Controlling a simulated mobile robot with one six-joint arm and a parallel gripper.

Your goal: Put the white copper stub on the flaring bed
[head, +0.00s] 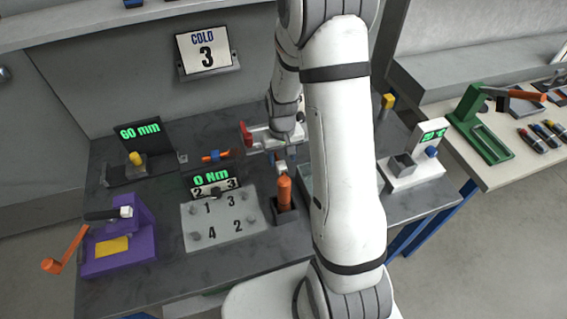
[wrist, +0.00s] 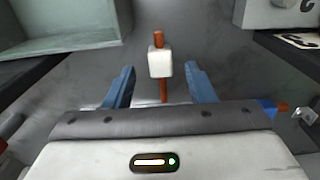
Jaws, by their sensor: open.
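The white copper stub (wrist: 159,62) shows in the wrist view as a white block with a copper rod through it, sticking out above and below. My gripper (wrist: 160,75) is open, with its blue fingers to the left and right of the stub and a gap on each side. In the head view my gripper (head: 280,158) points down over the middle of the bench, and the stub cannot be made out clearly there. A purple device (head: 122,240) with an orange crank and a yellow pad stands at the bench's front left; I cannot tell for sure whether it is the flaring bed.
A grey numbered plate (head: 222,222) and an upright orange handle (head: 284,192) in a dark holder stand near the gripper. A 60 mm display (head: 139,133) stands at back left. A green tool (head: 480,125) is on another table.

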